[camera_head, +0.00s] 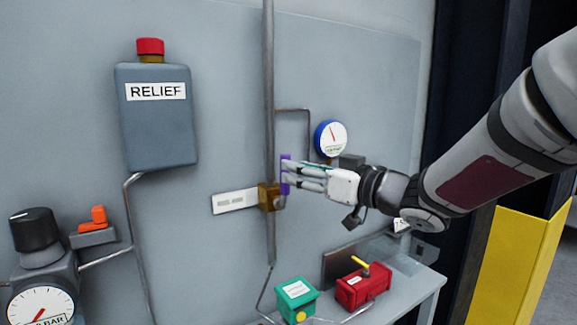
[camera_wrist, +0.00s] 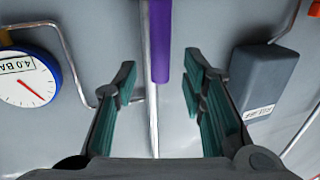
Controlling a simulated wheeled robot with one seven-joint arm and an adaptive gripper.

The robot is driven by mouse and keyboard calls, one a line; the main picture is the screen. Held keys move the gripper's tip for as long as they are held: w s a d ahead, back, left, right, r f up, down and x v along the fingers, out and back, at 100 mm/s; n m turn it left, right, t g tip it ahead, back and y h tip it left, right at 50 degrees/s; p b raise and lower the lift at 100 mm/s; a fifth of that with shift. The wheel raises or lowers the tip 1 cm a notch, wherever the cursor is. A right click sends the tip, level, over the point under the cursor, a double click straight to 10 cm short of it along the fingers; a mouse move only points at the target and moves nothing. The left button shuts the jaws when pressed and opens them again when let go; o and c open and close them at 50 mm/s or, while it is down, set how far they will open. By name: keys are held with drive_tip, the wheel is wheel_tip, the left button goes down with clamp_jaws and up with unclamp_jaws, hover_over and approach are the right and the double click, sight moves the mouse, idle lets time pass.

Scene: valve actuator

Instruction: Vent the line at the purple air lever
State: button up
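The purple air lever (camera_head: 285,159) stands upright on a brass valve body (camera_head: 269,197) on the vertical pipe at the panel's middle. My gripper (camera_head: 289,175) reaches in from the right, its fingertips at the lever. In the wrist view my gripper (camera_wrist: 160,72) is open, with a visible gap between each finger and the purple lever (camera_wrist: 160,40). The lever lies between the two fingertips in that picture. Whether the tips reach past it in depth is hard to tell.
A blue-rimmed gauge (camera_head: 331,139) is just above my gripper. The grey RELIEF box (camera_head: 158,125) with a red cap hangs left. A white label plate (camera_head: 234,202) is beside the valve. Below are a green box (camera_head: 296,299) and a red box with a yellow lever (camera_head: 362,289).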

sight(285, 190)
drive_tip(key=shift+x, duration=2.45)
clamp_jaws()
